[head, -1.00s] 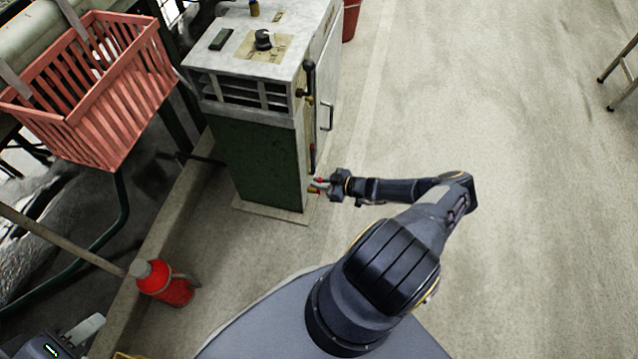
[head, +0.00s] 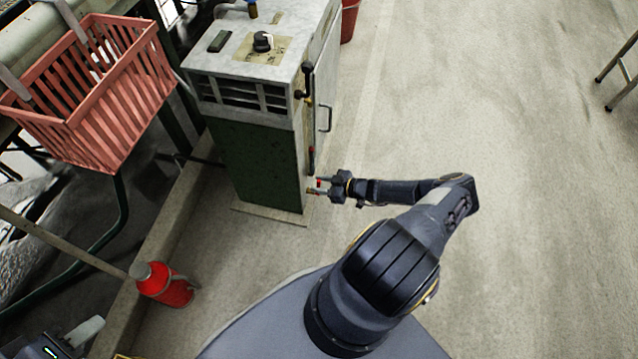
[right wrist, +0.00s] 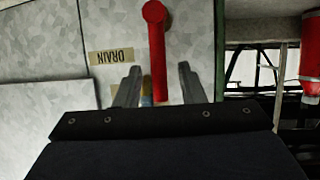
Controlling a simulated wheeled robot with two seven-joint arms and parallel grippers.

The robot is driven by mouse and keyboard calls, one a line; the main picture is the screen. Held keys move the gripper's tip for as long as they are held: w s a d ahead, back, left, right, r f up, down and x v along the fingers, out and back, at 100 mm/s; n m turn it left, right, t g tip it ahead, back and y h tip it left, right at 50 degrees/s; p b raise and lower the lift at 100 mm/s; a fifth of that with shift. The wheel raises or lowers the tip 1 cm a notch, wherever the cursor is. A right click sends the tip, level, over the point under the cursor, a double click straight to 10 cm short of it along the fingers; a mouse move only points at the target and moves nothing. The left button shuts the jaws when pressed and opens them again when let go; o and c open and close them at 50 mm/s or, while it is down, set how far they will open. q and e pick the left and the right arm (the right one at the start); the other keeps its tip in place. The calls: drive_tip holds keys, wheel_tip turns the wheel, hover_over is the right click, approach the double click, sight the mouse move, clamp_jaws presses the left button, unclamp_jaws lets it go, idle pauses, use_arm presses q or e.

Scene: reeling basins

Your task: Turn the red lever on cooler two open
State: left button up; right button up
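A grey and green cooler cabinet (head: 252,165) stands left of centre in the head view; I can read no number on it. A red lever is on its right side panel, small in the head view (head: 311,158). My right gripper (head: 315,186) is open beside the cabinet's lower right edge. In the wrist view its fingers (right wrist: 158,84) lie on either side of the lever, with gaps; contact cannot be told.
A black-handled lever (head: 307,80) and a door handle (head: 325,118) are higher on the same side. A red flask (head: 165,287) stands on the floor at left, below a red basket (head: 95,100).

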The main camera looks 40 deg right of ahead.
drive_tip(key=p+v, duration=0.1)
drive_tip(key=v, duration=0.6)
drive_tip(key=shift+p, duration=0.4)
